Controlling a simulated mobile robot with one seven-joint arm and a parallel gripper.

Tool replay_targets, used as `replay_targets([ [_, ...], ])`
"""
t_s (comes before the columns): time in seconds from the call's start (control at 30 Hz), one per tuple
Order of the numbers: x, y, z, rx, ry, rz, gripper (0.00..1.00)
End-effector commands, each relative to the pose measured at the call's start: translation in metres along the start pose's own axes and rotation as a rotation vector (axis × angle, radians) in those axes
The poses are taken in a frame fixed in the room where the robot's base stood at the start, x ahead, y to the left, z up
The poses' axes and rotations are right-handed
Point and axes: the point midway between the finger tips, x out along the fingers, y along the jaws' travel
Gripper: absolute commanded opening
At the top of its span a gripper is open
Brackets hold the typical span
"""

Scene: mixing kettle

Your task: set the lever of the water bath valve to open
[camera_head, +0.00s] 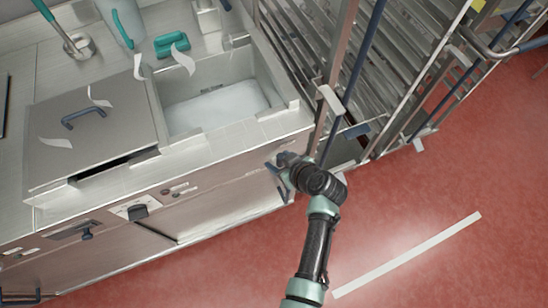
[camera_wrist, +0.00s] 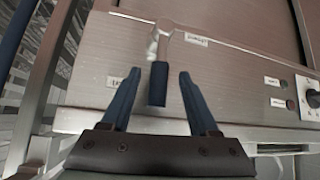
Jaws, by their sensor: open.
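The valve lever, with a dark blue grip (camera_wrist: 158,86) and a bright metal pivot end (camera_wrist: 163,36), is on the steel front panel in the wrist view. Its grip points toward the bottom of that picture. Small labels sit beside the pivot (camera_wrist: 196,39) and left of the grip (camera_wrist: 122,81); I cannot read them surely. My gripper (camera_wrist: 160,73) is open, one blue finger on each side of the grip, with gaps visible on both sides. In the head view my gripper (camera_head: 279,168) is at the right end of the counter front, and the lever is hidden there.
A steel basin with whitish contents (camera_head: 215,108) is open beside a lid with a blue handle (camera_head: 85,116). A wire rack (camera_head: 345,75) stands close to the right of the counter. A dark knob (camera_head: 137,212) is farther left on the front.

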Motion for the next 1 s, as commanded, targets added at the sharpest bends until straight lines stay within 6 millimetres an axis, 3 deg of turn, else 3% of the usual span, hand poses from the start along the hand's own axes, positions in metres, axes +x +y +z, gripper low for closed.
replay_targets([
  [0.13, -0.006, 0.000, -0.001, 0.000, -0.001, 0.000, 0.61],
  [0.63, -0.065, 0.000, -0.002, 0.001, -0.001, 0.001, 0.61],
  [1.0, -0.070, 0.000, 0.000, -0.001, 0.000, 0.000, 0.61],
])
